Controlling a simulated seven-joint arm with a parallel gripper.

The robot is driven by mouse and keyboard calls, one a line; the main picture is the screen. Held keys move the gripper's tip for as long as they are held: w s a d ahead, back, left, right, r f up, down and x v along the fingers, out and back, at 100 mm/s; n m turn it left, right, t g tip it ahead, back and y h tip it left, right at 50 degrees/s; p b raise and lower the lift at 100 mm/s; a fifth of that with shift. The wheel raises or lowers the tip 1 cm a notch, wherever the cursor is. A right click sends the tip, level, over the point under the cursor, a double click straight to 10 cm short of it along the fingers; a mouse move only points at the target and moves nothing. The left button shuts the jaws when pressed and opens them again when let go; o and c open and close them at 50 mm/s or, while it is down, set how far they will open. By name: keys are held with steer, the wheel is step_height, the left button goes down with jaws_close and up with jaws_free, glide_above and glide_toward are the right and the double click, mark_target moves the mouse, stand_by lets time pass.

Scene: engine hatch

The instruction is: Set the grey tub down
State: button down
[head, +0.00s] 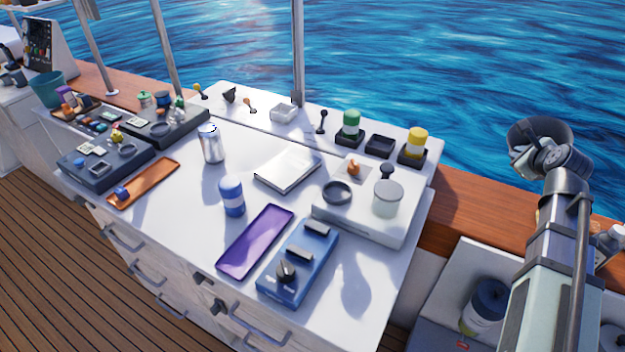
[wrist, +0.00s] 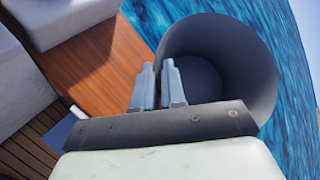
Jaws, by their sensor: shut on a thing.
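The grey tub (head: 541,130) is a dark, round, open-topped container at the right of the head view, up against the water behind it. It fills much of the upper right of the wrist view (wrist: 240,75), with its hollow inside showing. My gripper (wrist: 158,70) is shut on the tub's near wall, one finger appearing inside the rim and one outside. The tub is held in the air by the wooden rail; its underside is hidden. In the head view my gripper (head: 548,158) is partly hidden by my own wrist.
A white counter (head: 190,205) holds a purple tray (head: 255,241), a blue switch box (head: 300,262), a blue-and-white can (head: 232,196) and a silver can (head: 211,143). A wooden rail (head: 465,205) runs behind. A lower white surface with a dark jar (head: 486,305) lies at lower right.

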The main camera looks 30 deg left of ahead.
step_height(320, 180, up, 11)
steer(key=s+a+n+g+y, duration=0.2)
steer(key=s+a, duration=0.2)
steer(key=a, duration=1)
steer(key=s+a+f+n+g+y, duration=0.1)
steer(key=s+a+n+g+y, duration=0.15)
steer(key=a, duration=1.05)
steer(key=s+a+n+g+y, duration=0.2)
steer(key=s+a, duration=0.3)
steer(key=a, duration=0.9)
steer(key=s+a+n+g+h, duration=0.1)
steer(key=s+a+n+g, duration=0.35)
steer(key=s+a, duration=1.25)
steer(key=s+a+n+g+h, duration=0.1)
steer(key=s+a+n+g, duration=0.3)
steer(key=s+a, duration=1.3)
steer(key=s+d+f, duration=0.1)
steer(key=f, duration=0.6)
steer(key=s+d+f+g, duration=0.1)
steer(key=s+d+f, duration=0.1)
steer(key=f, duration=0.5)
steer(key=shift+s+f+m+g, duration=0.3)
steer(key=shift+y, duration=0.25)
